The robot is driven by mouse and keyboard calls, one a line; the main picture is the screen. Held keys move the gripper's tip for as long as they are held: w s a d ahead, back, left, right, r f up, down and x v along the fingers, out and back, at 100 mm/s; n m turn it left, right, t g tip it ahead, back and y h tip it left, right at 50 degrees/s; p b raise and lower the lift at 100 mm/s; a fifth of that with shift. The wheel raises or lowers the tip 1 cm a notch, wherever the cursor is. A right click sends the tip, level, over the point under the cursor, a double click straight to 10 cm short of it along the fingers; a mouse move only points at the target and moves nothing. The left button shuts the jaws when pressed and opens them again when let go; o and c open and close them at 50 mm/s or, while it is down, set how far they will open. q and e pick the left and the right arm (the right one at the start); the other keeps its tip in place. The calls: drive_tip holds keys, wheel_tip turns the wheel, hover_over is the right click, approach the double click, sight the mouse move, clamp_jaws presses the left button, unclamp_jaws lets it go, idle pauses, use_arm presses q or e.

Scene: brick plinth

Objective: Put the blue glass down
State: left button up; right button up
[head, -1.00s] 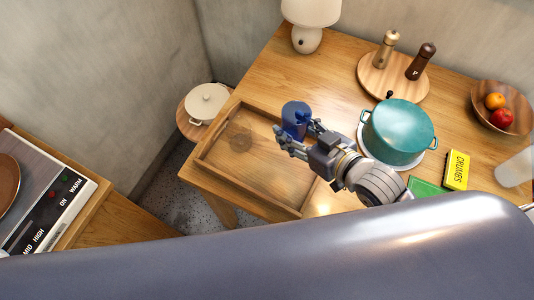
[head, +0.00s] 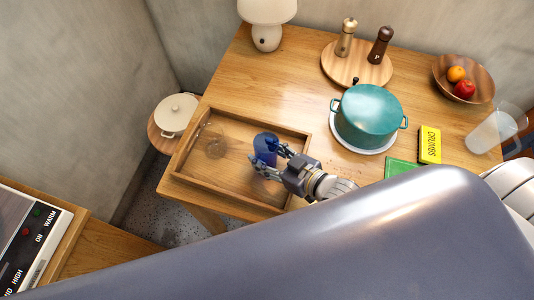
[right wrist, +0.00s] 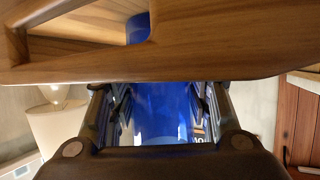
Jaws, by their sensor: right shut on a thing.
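The blue glass (head: 265,147) is upright in my right gripper (head: 266,163), at the right part of the wooden tray (head: 232,198). The gripper's fingers are shut around its side. In the right wrist view, the glass (right wrist: 161,112) stands between the fingers, and the tray wall (right wrist: 215,50) hides part of it. Its lower end shows past that wall, inside the tray. I cannot tell if the base touches the tray floor. My left gripper is not in view.
A clear glass (head: 213,142) stands in the tray's left part. A teal pot (head: 368,118), a yellow box (head: 430,145) and a green item (head: 400,167) are to the right. A lamp (head: 267,30) stands behind. The tray's middle is bare.

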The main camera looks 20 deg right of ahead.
drive_tip(key=o, duration=1.2)
drive_tip(key=shift+f, duration=0.1)
drive_tip(key=v, duration=1.2)
drive_tip(key=shift+r, duration=0.2)
drive_tip(key=shift+s+f, duration=0.1)
